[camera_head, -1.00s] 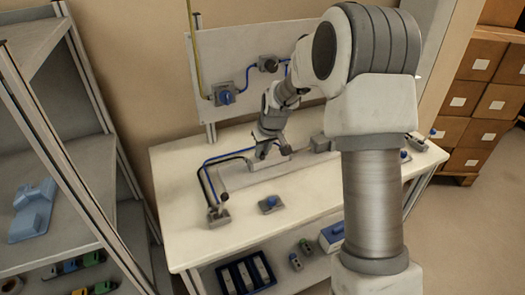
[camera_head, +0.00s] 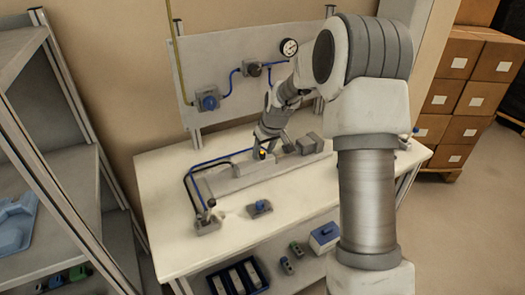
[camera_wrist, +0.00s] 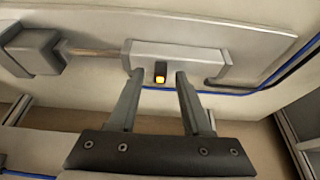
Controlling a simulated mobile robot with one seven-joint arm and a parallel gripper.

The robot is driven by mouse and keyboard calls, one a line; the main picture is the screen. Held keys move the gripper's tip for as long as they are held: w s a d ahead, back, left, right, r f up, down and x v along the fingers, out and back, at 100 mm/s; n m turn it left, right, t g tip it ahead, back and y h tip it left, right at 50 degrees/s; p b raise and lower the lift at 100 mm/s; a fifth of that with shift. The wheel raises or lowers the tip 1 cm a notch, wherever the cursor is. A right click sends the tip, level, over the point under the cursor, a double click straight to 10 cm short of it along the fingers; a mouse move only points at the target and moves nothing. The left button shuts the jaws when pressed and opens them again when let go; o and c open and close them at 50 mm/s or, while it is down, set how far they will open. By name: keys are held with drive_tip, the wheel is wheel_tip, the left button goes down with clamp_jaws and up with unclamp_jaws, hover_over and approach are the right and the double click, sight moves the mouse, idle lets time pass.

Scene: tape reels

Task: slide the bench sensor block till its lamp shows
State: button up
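The sensor block (camera_wrist: 160,68) is a small dark block with an orange-yellow lamp lit on its face. It sits at the side of a pale grey cylinder body (camera_wrist: 195,57). In the head view the lit lamp (camera_head: 262,153) is a small yellow spot just below my gripper (camera_head: 272,140). In the wrist view my gripper (camera_wrist: 158,76) is open, one finger on each side of the block. A gap shows between the block and each finger. My gripper hides part of the cylinder in the head view.
A rod runs from the cylinder to a grey end block (camera_wrist: 32,52). Blue and black lines run to a fitting (camera_head: 207,224) at the bench's left. A blue-knobbed part (camera_head: 260,208) lies in front. An upright panel (camera_head: 222,70) with a gauge (camera_head: 289,47) stands behind.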

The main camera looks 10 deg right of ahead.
drive_tip(key=v, duration=1.7)
drive_tip(key=shift+s+p, duration=0.2)
drive_tip(key=shift+p, duration=0.1)
drive_tip(key=shift+r, duration=0.15)
drive_tip(key=s+a+r+m+h, duration=0.1)
drive_tip(key=s+a+r, duration=0.15)
drive_tip(key=s, duration=0.55)
drive_tip(key=s+a+r, duration=0.1)
drive_tip(key=s+r, duration=0.2)
drive_tip(key=s, duration=0.4)
drive_tip(key=s+a+f+m+t, duration=0.1)
drive_tip(key=s+f, duration=0.1)
drive_tip(key=s, duration=1.2)
drive_tip(key=shift+s+a+f+m, duration=0.15)
drive_tip(key=shift+s+f+m, duration=0.05)
drive_tip(key=shift+f+m, duration=0.2)
